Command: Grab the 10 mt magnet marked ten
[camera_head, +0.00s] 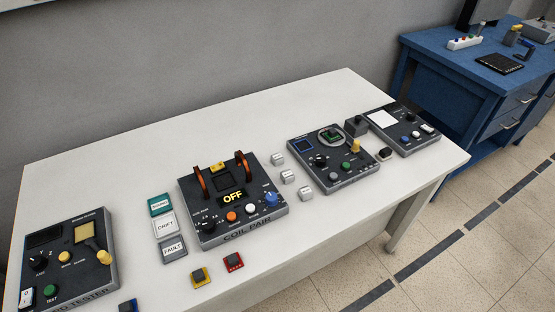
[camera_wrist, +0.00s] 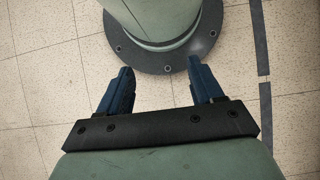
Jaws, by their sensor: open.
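Small blocks lie on the white table (camera_head: 95,165) in the head view. Near the front edge are a yellow block (camera_head: 200,277), a red block (camera_head: 233,261) and a blue block (camera_head: 127,305) cut by the frame's bottom, each with a dark top. Three pale grey blocks (camera_head: 288,176) stand in a row right of the coil pair unit (camera_head: 240,222). Their markings are too small to read, so I cannot tell which magnet is marked ten. My gripper (camera_wrist: 160,67) is open and empty, with blue fingers apart above the floor, away from the table. It is not in the head view.
The coil pair unit shows OFF and has two upright copper coils. A tester box (camera_head: 95,285) is at left; two instrument boxes (camera_head: 333,160) (camera_head: 410,135) are at right. Green, white and grey tiles (camera_head: 165,226) lie between. A blue desk (camera_head: 440,80) stands behind right. The table's back left is clear.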

